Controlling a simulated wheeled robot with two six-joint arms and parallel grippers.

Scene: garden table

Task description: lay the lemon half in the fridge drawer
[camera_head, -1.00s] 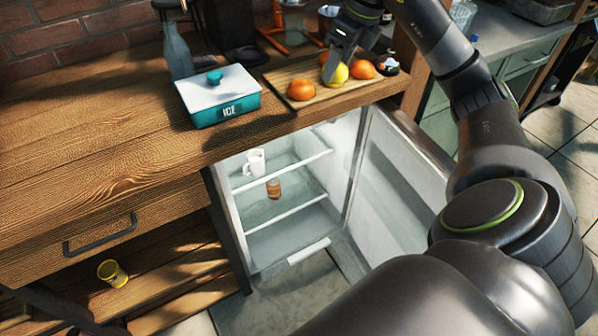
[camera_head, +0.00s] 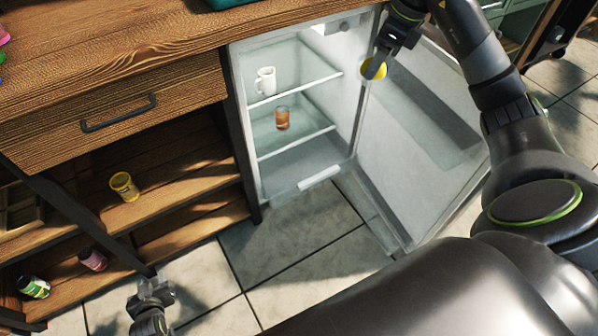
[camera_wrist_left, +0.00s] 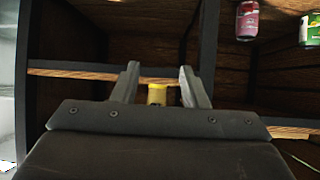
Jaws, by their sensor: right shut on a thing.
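The yellow lemon half (camera_head: 378,71) is held in my right gripper (camera_head: 374,64), which is shut on it by the upper right of the open fridge, near the door. The fridge (camera_head: 250,130) has its door swung open to the right. A drawer with a white handle (camera_head: 320,178) is low in the fridge; I cannot tell clearly whether it is pulled out. My left gripper (camera_head: 150,290) is low over the floor at the bottom left. In the left wrist view its fingers (camera_wrist_left: 160,82) are apart and empty, facing the shelves.
A white mug (camera_head: 265,81) and an orange-brown jar (camera_head: 282,118) stand on the fridge shelves. The open door (camera_head: 420,140) fills the right side. The floor before the fridge is clear.

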